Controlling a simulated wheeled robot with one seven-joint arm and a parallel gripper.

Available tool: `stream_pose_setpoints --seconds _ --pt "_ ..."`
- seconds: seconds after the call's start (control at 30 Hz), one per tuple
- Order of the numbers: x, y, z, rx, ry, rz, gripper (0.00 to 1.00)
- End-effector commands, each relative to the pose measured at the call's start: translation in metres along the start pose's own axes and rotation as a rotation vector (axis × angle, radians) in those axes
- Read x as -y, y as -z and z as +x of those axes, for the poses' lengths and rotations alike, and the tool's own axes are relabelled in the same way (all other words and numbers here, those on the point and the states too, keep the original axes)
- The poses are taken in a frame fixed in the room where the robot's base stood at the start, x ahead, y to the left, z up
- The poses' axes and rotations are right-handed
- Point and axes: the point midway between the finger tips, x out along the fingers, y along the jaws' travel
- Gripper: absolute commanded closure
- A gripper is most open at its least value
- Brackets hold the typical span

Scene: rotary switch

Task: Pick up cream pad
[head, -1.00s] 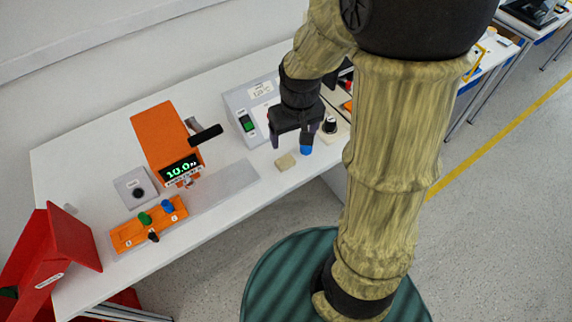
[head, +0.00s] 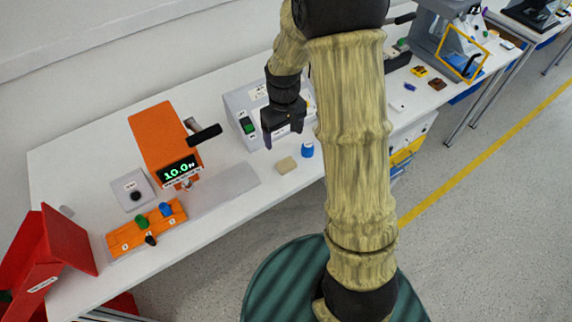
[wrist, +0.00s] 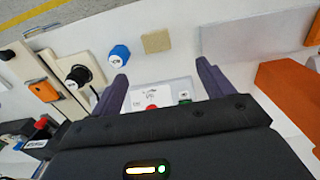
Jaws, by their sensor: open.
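The cream pad (head: 286,165) is a small flat block lying on the white table near its front edge. It also shows in the wrist view (wrist: 156,42), beyond my fingertips and roughly between their lines. My gripper (head: 283,139) is open and empty above the table, a little behind the pad and apart from it. In the wrist view my two purple-grey fingers (wrist: 160,68) stand wide apart with nothing between them at the tips.
A blue cap (head: 307,150) stands just right of the pad. A grey box with a green switch (head: 248,124) is behind my gripper. An orange device with a display (head: 165,140) and an orange knob board (head: 147,227) stand to the left. A grey plate (head: 222,187) lies left of the pad.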

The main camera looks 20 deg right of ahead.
Motion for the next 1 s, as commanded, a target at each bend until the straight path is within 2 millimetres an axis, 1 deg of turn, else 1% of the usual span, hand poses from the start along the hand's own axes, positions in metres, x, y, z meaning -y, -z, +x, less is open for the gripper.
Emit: stream_pose_setpoints --seconds 0.03,0.3,0.4,0.47,0.6,0.87,1.0 --pt "0.0 -0.001 0.01 0.005 0.001 0.0 0.2" --pt "0.0 -0.001 0.057 0.005 0.001 0.0 0.2" --pt "0.0 -0.001 0.072 0.004 0.001 0.0 0.2" --pt "0.0 -0.001 0.078 0.003 0.001 0.0 0.2" --pt "-0.001 0.0 0.084 -0.001 -0.001 0.0 0.2" --pt "-0.001 0.0 0.084 -0.001 0.0 0.0 0.2" --pt "-0.002 -0.001 0.091 0.003 0.001 0.001 0.2"
